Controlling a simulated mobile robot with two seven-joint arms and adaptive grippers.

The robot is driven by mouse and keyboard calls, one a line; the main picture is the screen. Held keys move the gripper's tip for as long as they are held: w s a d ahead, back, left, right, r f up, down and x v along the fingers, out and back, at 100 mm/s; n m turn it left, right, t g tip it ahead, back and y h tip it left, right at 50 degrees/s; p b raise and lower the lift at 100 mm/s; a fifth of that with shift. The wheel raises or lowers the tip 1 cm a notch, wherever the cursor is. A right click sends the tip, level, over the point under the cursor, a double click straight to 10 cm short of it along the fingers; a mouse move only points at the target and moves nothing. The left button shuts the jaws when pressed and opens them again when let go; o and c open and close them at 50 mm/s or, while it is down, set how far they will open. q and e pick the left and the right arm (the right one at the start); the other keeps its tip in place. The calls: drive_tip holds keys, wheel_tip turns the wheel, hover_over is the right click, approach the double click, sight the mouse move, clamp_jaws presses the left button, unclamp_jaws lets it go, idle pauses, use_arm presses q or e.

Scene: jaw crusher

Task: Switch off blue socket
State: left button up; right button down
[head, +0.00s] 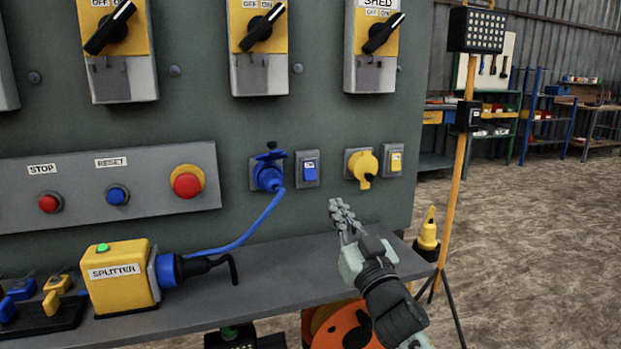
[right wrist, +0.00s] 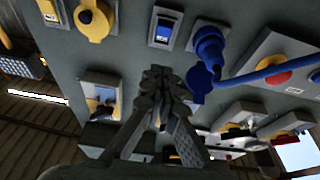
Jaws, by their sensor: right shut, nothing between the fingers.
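The blue socket (head: 268,174) is on the grey-green panel, with its lid raised and a blue cable running from it. A small blue rocker switch (head: 309,170) in a grey frame sits just right of it. In the right wrist view, the blue socket (right wrist: 207,48) and blue switch (right wrist: 164,29) show beyond the fingers. My right gripper (head: 342,214) is shut and empty, in front of the panel, below and right of the blue switch and apart from it. It also shows in the right wrist view (right wrist: 163,78). Which way the rocker is tipped is too small to tell. My left gripper is not in view.
A yellow socket (head: 362,166) and its yellow switch (head: 396,161) are right of the blue switch. The shelf (head: 270,268) below holds a yellow splitter box (head: 122,284). Stop and reset buttons are at left. A yellow lamp stand (head: 458,190) stands at right.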

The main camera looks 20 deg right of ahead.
drive_tip(key=p, duration=0.2)
approach(310, 171)
wheel_tip(310, 171, up, 4)
drive_tip(key=w, duration=0.1)
drive_tip(key=w+f, duration=0.1)
drive_tip(key=w, duration=0.1)
drive_tip(key=w+f+b, duration=0.1)
drive_tip(key=shift+w, duration=0.4)
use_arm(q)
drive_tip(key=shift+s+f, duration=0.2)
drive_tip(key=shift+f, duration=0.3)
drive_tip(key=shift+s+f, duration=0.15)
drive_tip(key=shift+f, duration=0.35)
use_arm(e)
drive_tip(key=shift+w+f, duration=0.2)
drive_tip(key=shift+w, duration=0.2)
drive_tip(key=shift+a, duration=0.1)
